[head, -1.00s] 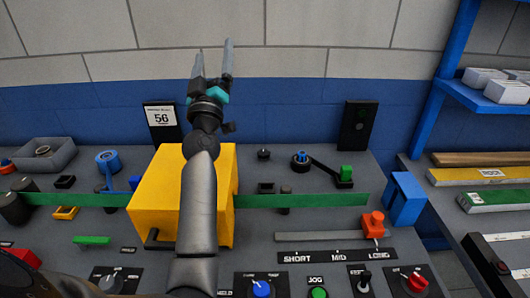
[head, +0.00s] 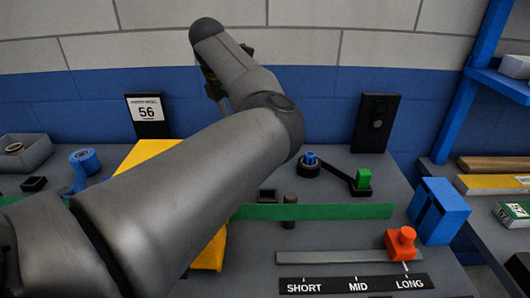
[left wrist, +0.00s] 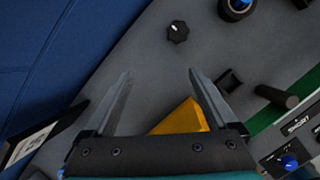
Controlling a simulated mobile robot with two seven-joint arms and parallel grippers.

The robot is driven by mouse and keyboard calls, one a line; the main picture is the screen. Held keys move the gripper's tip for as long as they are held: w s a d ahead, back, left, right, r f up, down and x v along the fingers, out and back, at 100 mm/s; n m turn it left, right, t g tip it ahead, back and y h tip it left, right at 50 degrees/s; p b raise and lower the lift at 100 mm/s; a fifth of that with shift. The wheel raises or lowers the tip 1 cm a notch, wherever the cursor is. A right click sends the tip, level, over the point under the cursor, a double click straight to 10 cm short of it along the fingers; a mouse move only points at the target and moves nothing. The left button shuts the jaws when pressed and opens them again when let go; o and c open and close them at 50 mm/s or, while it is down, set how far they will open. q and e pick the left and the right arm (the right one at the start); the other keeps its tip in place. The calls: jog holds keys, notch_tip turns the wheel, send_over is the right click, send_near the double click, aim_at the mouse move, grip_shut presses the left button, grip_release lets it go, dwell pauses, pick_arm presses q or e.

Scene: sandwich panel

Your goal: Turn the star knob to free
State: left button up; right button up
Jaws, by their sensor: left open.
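The star knob (left wrist: 177,31) shows in the left wrist view as a small black knob with a white mark, on the grey panel (left wrist: 135,50). It is ahead of my left gripper (left wrist: 160,72), beyond the fingertips and apart from them. The gripper is open, with nothing between its fingers. In the head view my left arm hides the star knob and most of the gripper. My right gripper is not in view.
A yellow box (head: 147,153) is partly behind my arm; its corner (left wrist: 182,119) shows near the right finger. A green strip (head: 330,212) crosses the panel. An orange slider (head: 401,243) stands at LONG, with a blue block (head: 440,211) at right.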

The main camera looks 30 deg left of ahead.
pick_arm(q)
jog(key=shift+m+h, duration=0.4)
jog(key=shift+h, duration=0.3)
jog(key=w+d+f, duration=0.1)
jog(key=f, duration=0.1)
jog(key=w+d+f+b, duration=0.1)
jog(key=w+f, duration=0.1)
jog(key=f, duration=0.1)
jog(key=w+d+f+b, duration=0.1)
jog(key=f, duration=0.2)
jog(key=shift+w+d, duration=0.2)
jog(key=shift+w, duration=0.1)
jog(key=b+x, duration=0.1)
jog(key=x, duration=0.3)
jog(key=shift+w, duration=0.1)
jog(key=shift+x, duration=0.75)
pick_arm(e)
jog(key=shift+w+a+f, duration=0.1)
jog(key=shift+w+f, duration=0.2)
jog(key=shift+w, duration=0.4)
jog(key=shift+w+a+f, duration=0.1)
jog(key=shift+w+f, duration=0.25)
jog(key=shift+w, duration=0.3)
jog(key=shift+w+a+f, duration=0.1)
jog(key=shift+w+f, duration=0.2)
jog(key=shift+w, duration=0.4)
pick_arm(q)
jog(key=shift+w, duration=0.1)
jog(key=c, duration=1.4)
